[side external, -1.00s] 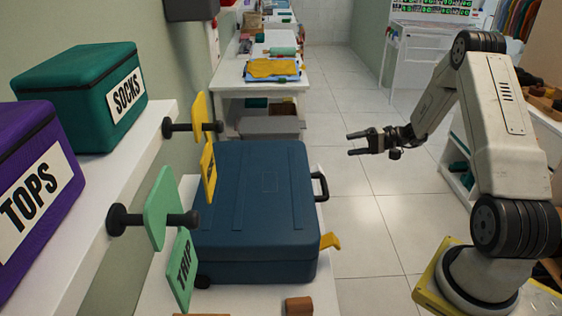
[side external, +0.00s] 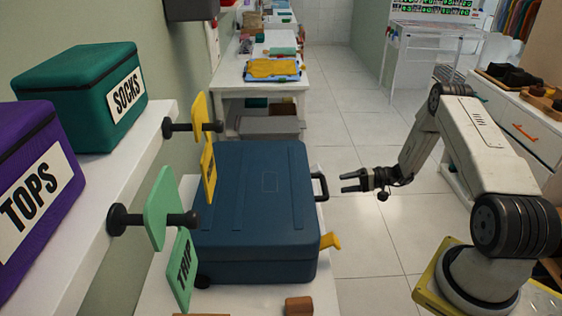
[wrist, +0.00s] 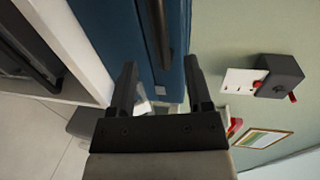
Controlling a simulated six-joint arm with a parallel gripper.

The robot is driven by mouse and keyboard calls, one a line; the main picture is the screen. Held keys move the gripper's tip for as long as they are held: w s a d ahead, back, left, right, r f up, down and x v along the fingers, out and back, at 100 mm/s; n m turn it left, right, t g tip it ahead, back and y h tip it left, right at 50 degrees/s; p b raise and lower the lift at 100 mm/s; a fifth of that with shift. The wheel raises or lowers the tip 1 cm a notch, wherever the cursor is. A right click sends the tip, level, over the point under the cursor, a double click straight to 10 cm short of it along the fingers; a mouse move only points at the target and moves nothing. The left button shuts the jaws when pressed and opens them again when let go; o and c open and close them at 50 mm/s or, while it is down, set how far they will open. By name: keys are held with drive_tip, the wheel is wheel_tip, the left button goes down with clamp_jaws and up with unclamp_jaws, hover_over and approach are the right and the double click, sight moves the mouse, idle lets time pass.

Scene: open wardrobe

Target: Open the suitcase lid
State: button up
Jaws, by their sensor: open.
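A dark blue suitcase (side external: 258,210) lies flat on a white bench with its lid shut. Its black handle (side external: 321,187) sticks out on the right side, facing my arm. A yellow tab (side external: 331,241) sticks out near the front right corner. My gripper (side external: 343,183) is open and empty, a short gap to the right of the handle in the side view. In the wrist view my gripper (wrist: 158,75) points at the blue suitcase side (wrist: 115,25), with the dark handle (wrist: 161,30) ahead between the fingers, apart from them.
A green TRIP tag (side external: 182,268) and hanging tags stand close to the suitcase's left side. A shelf with a green SOCKS box (side external: 85,95) and a purple TOPS box (side external: 35,195) is at left. A small brown block (side external: 299,306) lies in front.

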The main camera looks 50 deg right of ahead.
sight(324, 185)
drive_tip(key=shift+x, duration=3.8)
clamp_jaws()
drive_tip(key=shift+s, duration=0.1)
